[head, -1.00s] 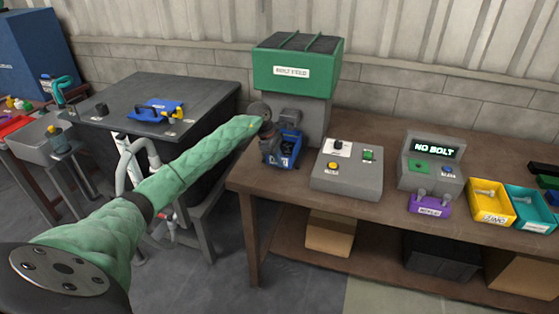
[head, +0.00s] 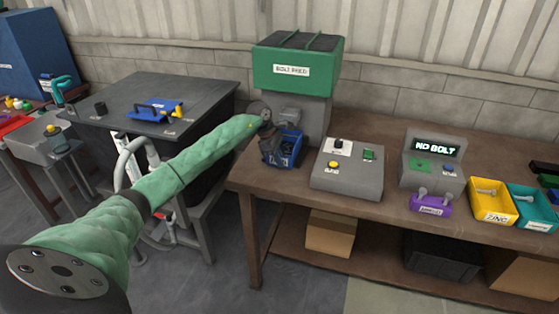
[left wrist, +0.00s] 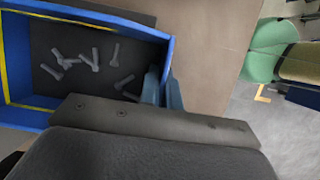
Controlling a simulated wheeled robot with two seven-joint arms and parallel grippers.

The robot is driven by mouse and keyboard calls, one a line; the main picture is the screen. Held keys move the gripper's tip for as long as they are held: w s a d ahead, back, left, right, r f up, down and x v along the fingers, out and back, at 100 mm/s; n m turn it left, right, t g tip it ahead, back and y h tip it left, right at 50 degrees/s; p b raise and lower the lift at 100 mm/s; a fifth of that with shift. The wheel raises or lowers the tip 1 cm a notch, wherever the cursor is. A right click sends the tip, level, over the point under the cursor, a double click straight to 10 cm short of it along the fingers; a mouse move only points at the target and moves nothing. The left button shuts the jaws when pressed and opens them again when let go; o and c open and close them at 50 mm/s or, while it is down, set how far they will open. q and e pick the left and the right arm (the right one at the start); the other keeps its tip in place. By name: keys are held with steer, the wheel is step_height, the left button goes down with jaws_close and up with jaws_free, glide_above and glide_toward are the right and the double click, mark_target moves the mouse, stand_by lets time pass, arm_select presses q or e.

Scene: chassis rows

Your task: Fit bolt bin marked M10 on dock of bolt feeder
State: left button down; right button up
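The blue bolt bin (head: 295,157) stands at the front foot of the green-topped bolt feeder (head: 322,110), where the dock would be; my gripper hides much of it. In the left wrist view the bin (left wrist: 100,22) is open-topped, with several grey bolts (left wrist: 92,62) on its dark floor. My left gripper (head: 279,155) is down at the bin. In the left wrist view its fingers (left wrist: 162,88) are close together on either side of the bin's wall, shut on it. The bin's marking cannot be read. My right gripper is not in view.
On the brown bench, a grey control box (head: 347,172) stands right of the feeder. Beyond it are a display box (head: 432,160) reading NO BOLT, a purple holder (head: 431,206), a yellow bin (head: 491,203) and a teal bin (head: 533,207). A dark table (head: 150,100) stands left.

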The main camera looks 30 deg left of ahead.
arm_select(q)
steer(key=shift+f, duration=0.15)
steer(key=c, duration=1.5)
jaws_free()
steer(key=shift+c, duration=0.2)
steer(key=b+v, duration=0.2)
steer(key=v, duration=0.4)
steer(key=shift+b+v, duration=0.4)
steer(key=shift+v, duration=0.55)
steer(key=shift+d, duration=0.1)
